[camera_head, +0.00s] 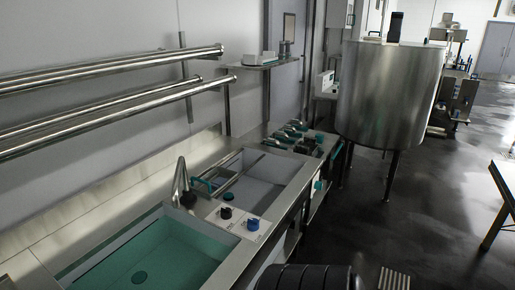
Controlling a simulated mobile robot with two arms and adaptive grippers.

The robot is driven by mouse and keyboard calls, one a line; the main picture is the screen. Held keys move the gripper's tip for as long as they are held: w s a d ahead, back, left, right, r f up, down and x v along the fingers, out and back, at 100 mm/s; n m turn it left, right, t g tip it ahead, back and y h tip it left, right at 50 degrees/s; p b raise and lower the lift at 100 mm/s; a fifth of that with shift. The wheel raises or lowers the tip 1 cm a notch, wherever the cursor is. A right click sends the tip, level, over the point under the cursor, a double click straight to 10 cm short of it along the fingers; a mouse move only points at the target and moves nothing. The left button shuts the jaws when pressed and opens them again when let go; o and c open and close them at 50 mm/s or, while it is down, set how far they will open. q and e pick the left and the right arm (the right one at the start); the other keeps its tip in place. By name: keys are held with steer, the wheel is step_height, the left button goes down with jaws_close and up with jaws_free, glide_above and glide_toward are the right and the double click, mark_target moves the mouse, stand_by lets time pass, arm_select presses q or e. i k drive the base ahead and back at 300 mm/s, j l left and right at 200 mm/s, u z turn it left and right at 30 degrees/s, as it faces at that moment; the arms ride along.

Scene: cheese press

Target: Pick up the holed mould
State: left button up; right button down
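I cannot make out a holed mould for certain in the head view. Several small dark and teal items (300,135) lie at the far end of the steel counter, too small to tell apart. A black round piece (226,212) and a blue round piece (252,225) sit on the white plate between the two basins. Neither gripper can be made out in this view. A dark ribbed shape shows at the bottom edge, cut off by the frame.
A teal-tinted basin (150,252) is near, and a grey basin (262,178) lies beyond. Steel pipes (110,90) run along the left wall. A large steel vat (388,95) stands on legs beyond the counter. The dark floor (420,205) is open right of the counter; a table (503,195) edges in at right.

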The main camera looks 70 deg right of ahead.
mark_target(306, 149)
steer(key=z, duration=2.75)
steer(key=i+u, duration=0.15)
steer(key=u, duration=0.3)
steer(key=i+l+u, duration=0.15)
steer(key=u, duration=0.3)
steer(key=i+l+u, duration=0.25)
steer(key=i+l, duration=0.15)
steer(key=l, duration=0.15)
steer(key=i+l+u, duration=0.15)
steer(key=l, duration=0.15)
steer(key=i+l+u, duration=0.15)
steer(key=l, duration=0.2)
steer(key=i+l+u, duration=0.1)
steer(key=l, duration=0.25)
steer(key=i, duration=0.1)
